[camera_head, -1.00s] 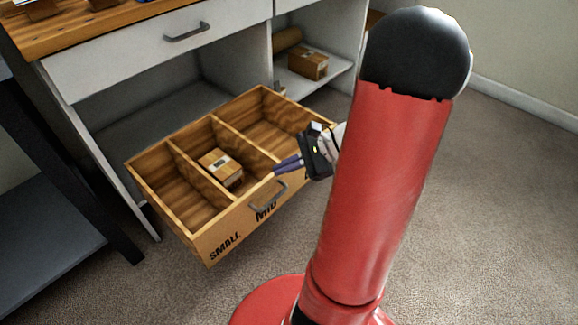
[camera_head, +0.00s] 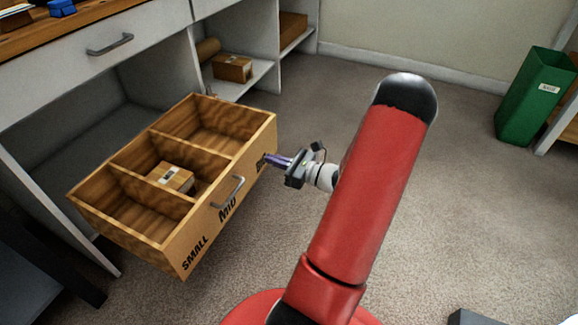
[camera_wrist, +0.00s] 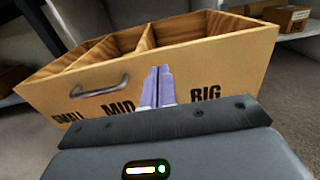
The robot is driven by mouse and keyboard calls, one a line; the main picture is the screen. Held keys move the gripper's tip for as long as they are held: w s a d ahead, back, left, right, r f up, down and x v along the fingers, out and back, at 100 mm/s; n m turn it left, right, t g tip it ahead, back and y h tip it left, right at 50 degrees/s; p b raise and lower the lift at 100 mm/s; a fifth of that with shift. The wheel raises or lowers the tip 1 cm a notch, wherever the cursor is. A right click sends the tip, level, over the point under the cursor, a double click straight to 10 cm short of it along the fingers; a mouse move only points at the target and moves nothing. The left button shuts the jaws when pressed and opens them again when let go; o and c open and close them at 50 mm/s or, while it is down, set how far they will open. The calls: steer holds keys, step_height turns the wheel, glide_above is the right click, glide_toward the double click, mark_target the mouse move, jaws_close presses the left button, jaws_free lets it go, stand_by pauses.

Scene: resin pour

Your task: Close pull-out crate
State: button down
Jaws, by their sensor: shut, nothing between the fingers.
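The wooden pull-out crate (camera_head: 160,249) stands pulled out from under the white counter, with three compartments and the words SMALL, MID and BIG on its front. It also shows in the wrist view (camera_wrist: 228,68). A metal handle (camera_head: 228,192) is on its front. A small cardboard box (camera_head: 176,177) lies in the middle compartment; the other two look empty. My gripper (camera_head: 268,160) is shut and empty, its purple fingers (camera_wrist: 158,88) pointing at the crate's front between MID and BIG, right of the handle. I cannot tell whether the fingertips touch the front.
A white counter with a drawer (camera_head: 80,50) stands behind the crate. Shelves beside it hold a cardboard box (camera_head: 233,68). A dark-framed unit (camera_head: 40,270) is at lower left. A green bin (camera_head: 534,95) stands at far right. The carpet (camera_head: 450,190) on the right is clear.

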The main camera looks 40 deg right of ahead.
mark_target(246, 151)
steer(key=shift+b+x, duration=0.3)
steer(key=shift+x, duration=2.85)
steer(key=shift+w, duration=0.1)
